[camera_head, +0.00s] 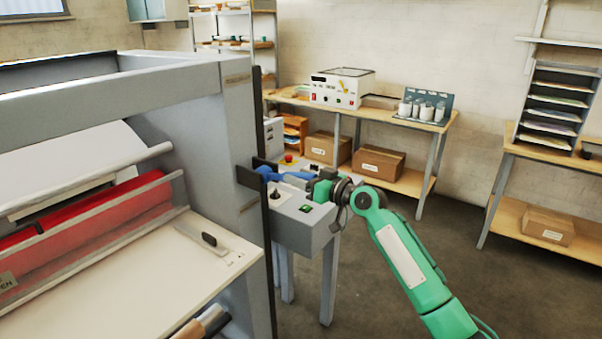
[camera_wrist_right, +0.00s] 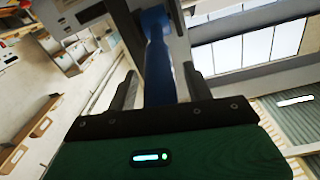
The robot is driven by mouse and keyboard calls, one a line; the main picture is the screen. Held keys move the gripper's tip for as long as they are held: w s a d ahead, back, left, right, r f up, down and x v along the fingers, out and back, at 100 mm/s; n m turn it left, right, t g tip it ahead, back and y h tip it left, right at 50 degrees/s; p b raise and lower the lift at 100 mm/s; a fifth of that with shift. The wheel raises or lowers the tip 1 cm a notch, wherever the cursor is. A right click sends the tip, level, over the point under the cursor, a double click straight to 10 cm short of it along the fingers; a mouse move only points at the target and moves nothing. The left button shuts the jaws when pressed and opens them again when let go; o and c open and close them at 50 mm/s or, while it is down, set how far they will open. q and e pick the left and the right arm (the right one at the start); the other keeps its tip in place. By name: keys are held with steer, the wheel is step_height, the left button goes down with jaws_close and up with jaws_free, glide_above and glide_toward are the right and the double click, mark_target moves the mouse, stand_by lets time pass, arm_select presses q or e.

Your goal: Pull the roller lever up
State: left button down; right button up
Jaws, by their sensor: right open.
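The laminator (camera_head: 222,140) is a large grey machine with red rollers (camera_head: 100,212) on the left of the head view. The blue roller lever (camera_head: 268,173) sticks out from its right side, near a dark bracket. In the right wrist view the blue lever (camera_wrist_right: 158,70) runs between the two fingers, with a gap visible on each side. My right gripper (camera_head: 292,180) is open around the lever; the fingers also show in the right wrist view (camera_wrist_right: 160,85). Whether either finger touches the lever I cannot tell. My left gripper is not in view.
A grey control box (camera_head: 303,228) with a green switch stands just below my right gripper. A workbench (camera_head: 390,113) with a device and jars is behind, boxes beneath. A paper rack (camera_head: 550,108) stands at right. The floor between is clear.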

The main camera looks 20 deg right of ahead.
steer(key=shift+w+a, duration=0.1)
jaws_close()
steer(key=shift+r, duration=0.15)
